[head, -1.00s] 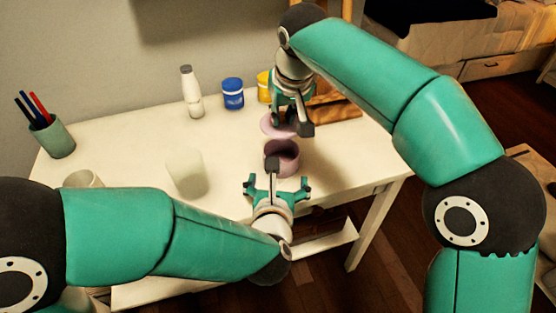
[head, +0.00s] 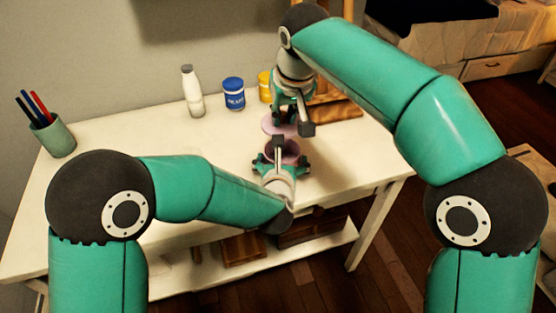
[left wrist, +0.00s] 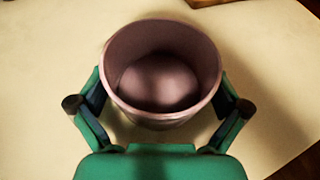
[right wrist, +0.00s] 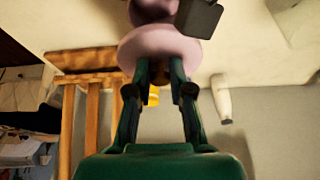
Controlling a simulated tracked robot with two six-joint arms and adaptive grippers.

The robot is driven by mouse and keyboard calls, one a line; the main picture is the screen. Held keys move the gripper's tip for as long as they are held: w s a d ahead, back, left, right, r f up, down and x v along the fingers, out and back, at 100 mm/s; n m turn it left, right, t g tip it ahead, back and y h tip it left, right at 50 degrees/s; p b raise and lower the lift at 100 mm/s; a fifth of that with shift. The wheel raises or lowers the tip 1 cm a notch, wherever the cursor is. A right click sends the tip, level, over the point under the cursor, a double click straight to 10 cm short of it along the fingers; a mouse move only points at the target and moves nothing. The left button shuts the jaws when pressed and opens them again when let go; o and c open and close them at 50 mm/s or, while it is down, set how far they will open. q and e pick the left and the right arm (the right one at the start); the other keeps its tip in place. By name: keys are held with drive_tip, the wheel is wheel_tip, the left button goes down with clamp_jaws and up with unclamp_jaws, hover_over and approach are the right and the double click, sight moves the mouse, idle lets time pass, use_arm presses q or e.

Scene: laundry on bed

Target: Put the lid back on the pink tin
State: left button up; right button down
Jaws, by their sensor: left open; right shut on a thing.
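The pink tin (head: 291,150) stands upright on the white table, partly hidden by my left gripper. In the left wrist view the tin (left wrist: 160,108) is uncovered and its inside shows. My left gripper (head: 281,163) is open, with its fingers on either side of the tin's near part and gaps visible. My right gripper (head: 284,118) is shut on the pink lid (head: 270,127) just behind the tin. In the right wrist view the lid (right wrist: 160,47) is between the fingertips, apparently above the table and apart from the tin; its exact height is unclear.
Behind stand a white bottle (head: 192,92), a blue jar (head: 233,95), a yellow jar (head: 264,86) and a wooden item (head: 338,110). A pen cup (head: 53,139) is at the far left. The table (head: 135,130) is clear at left centre; my left arm hides part of it.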

sight(285, 127)
use_arm(q)
drive_tip(key=shift+c, duration=0.3)
drive_tip(key=c, duration=1.4)
use_arm(e)
drive_tip(key=shift+w+f, duration=0.1)
drive_tip(key=shift+f, duration=2.35)
drive_tip(key=shift+f, duration=0.85)
drive_tip(key=shift+f, duration=0.1)
drive_tip(key=shift+f, duration=0.3)
